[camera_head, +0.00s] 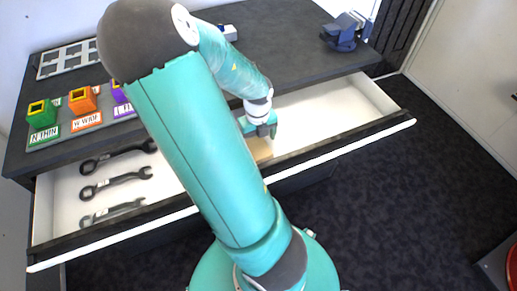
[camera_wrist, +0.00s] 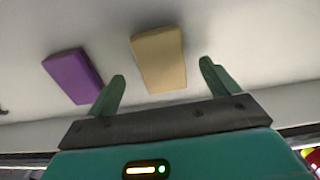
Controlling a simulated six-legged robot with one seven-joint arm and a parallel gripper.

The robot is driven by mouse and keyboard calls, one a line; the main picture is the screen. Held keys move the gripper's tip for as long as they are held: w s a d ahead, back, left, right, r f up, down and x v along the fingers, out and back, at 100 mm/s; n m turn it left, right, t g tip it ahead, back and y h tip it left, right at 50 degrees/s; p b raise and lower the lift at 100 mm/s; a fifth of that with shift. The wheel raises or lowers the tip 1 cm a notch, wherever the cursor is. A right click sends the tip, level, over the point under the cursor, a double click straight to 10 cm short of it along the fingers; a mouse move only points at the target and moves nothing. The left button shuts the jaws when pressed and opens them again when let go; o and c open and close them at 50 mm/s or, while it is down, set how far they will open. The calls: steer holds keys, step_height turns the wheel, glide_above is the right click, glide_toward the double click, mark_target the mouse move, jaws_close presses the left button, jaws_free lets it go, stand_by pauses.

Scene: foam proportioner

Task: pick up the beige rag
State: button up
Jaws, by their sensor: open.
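The beige rag (camera_wrist: 159,59) lies flat on the white drawer floor in the wrist view, a rectangular block shape. It is ahead of my gripper (camera_wrist: 162,84), whose two green fingers are apart with nothing between the tips. The rag lines up with the gap between the fingers, a little nearer the left finger than the right. In the head view, part of the beige rag (camera_head: 261,151) shows just below my gripper (camera_head: 262,132); my arm hides the rest.
A purple block-like piece (camera_wrist: 73,76) lies left of the rag. The open drawer (camera_head: 340,103) also holds several wrenches (camera_head: 116,183) at left. Its front edge runs near my arm. Coloured boxes (camera_head: 82,100) and a blue vise (camera_head: 342,36) stand on the bench.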

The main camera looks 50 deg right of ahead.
mark_target(258, 146)
step_height(258, 146, down, 3)
steer(key=shift+d+f, duration=0.1)
steer(key=shift+f, duration=0.1)
steer(key=shift+c, duration=0.5)
steer(key=c, duration=1)
steer(key=shift+o, duration=0.2)
steer(key=shift+w+r, duration=0.1)
steer(key=shift+r, duration=0.05)
